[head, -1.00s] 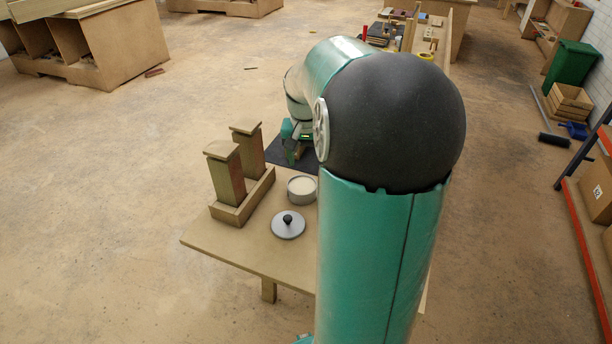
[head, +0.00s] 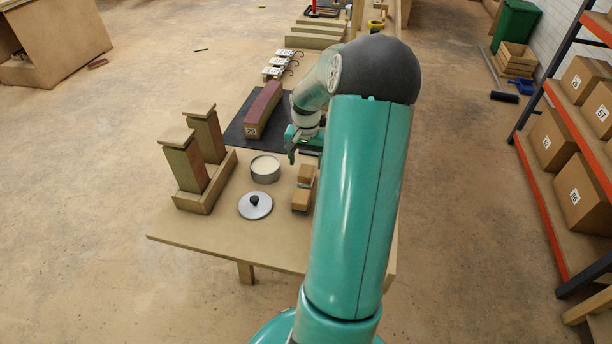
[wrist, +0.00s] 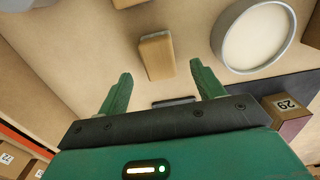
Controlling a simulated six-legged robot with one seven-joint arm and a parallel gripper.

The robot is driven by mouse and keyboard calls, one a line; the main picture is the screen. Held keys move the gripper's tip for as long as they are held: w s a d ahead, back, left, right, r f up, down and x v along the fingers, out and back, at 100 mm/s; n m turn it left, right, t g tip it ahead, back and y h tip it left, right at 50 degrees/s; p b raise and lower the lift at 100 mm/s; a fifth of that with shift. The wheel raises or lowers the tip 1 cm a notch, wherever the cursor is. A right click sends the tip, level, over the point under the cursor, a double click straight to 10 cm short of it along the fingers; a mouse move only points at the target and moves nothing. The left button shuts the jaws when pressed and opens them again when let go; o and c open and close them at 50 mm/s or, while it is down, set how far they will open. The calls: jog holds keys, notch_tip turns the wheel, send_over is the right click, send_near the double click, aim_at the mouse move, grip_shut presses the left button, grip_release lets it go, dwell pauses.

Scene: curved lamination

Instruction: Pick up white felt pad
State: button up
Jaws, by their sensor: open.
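I cannot make out a white felt pad for certain in either view. Two small tan blocks lie on the table right of the tin: the farther one (head: 306,173) and the nearer one (head: 301,200). In the wrist view the farther block (wrist: 157,55) appears just beyond and between my fingertips, with a pale edge along one side. A thin dark piece (wrist: 173,101) shows between the finger bases. My gripper (wrist: 161,76) is open with nothing clearly held. In the head view my gripper (head: 298,147) is above the table beside the dark mat, partly hidden by my arm.
A round tin with cream contents (head: 265,167) and a grey knobbed lid (head: 255,205) stand left of the blocks. Two wooden posts in a base (head: 203,187) stand farther left. A reddish beam marked 29 (head: 262,110) lies on the dark mat (head: 238,134).

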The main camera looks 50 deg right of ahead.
aim_at(306, 170)
notch_tip(306, 170, down, 5)
jog(key=shift+a+r, duration=0.1)
jog(key=shift+a, duration=0.05)
jog(key=c, duration=1.1)
jog(key=shift+r, duration=0.6)
jog(key=s+d+r, duration=0.2)
jog(key=d+r, duration=0.2)
jog(key=s+d+r, duration=0.3)
jog(key=r, duration=0.1)
jog(key=s+d+r, duration=0.3)
jog(key=d, duration=0.1)
jog(key=shift+d+r, duration=0.35)
jog(key=shift+r, duration=0.05)
jog(key=shift+o, duration=1.3)
jog(key=shift+c, duration=0.7)
